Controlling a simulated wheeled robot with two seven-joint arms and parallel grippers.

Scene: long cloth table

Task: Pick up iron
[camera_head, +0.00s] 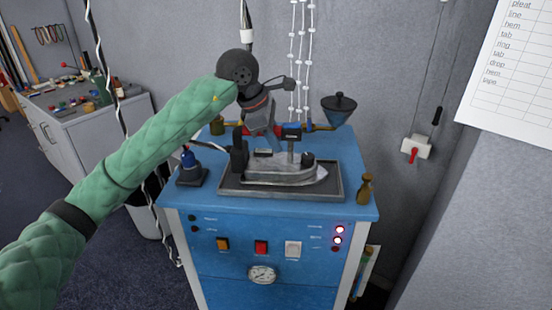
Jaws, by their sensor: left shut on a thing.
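The iron (285,174) is grey metal with a dark handle part at its left end. It sits at the tray (238,190) on top of the blue steam station, its pointed end to the right. I cannot tell whether its sole touches the tray. My left gripper (277,138) comes down from above, over the iron's upper part, and is shut on the iron. The exact contact of the fingers is partly hidden by the gripper itself. My right gripper is not in view.
The blue station (275,240) has buttons and a gauge. White cords hang behind. A cluttered grey cabinet (95,150) stands left.

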